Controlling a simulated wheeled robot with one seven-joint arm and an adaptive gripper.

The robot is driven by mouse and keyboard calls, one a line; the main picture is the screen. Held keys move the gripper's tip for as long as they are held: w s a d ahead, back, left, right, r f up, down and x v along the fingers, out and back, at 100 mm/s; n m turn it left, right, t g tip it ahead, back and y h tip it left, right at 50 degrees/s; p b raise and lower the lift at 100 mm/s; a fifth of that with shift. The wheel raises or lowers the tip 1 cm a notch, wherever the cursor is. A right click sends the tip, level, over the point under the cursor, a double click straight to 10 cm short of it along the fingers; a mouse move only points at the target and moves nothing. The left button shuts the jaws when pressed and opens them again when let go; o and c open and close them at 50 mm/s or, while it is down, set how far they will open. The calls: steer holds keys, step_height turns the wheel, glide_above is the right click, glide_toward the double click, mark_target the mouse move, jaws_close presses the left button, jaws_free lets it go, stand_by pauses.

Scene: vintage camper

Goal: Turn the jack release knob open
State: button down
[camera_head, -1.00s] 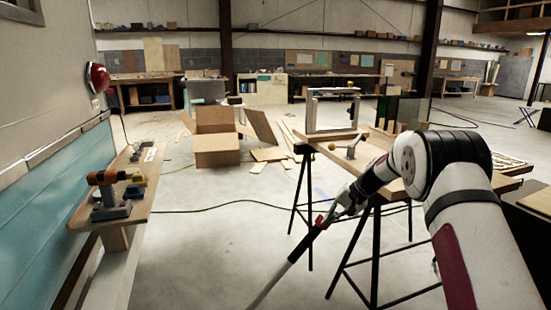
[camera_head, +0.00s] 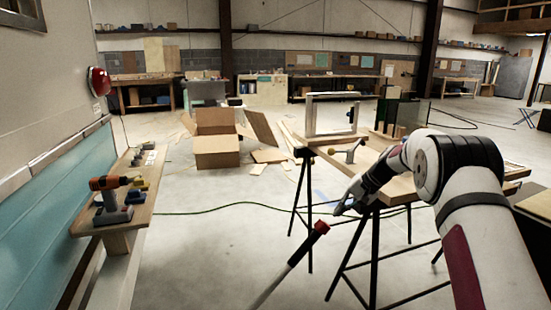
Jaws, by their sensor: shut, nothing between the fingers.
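A dark pole with a grey lower part rises at a slant from the bottom edge of the head view. At its top end is a red knob (camera_head: 321,227), which I take to be the jack release knob. How far it is turned cannot be told. The pole's lower end and the jack body are out of view.
A wooden work table (camera_head: 400,190) on black trestle legs stands behind my arm. A wooden shelf (camera_head: 140,205) with a drill (camera_head: 112,195) runs along the camper wall at left. A cardboard box (camera_head: 216,150) lies farther back. Open concrete floor lies between.

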mark_target(320, 231)
steer(key=shift+s+a+f+b, duration=0.15)
steer(key=shift+a+f+b, duration=0.35)
steer(key=shift+f+b, duration=0.55)
steer(key=shift+s+a+f+b, duration=0.2)
steer(key=shift+a+f+b, duration=0.4)
steer(key=shift+b, duration=0.75)
steer(key=shift+s+a+f+b, duration=0.15)
steer(key=shift+a+f+b, duration=0.2)
steer(key=shift+f+b, duration=0.75)
steer(key=shift+r, duration=0.15)
steer(key=shift+w, duration=0.25)
steer(key=shift+a+p, duration=0.4)
steer(key=shift+p, duration=0.6)
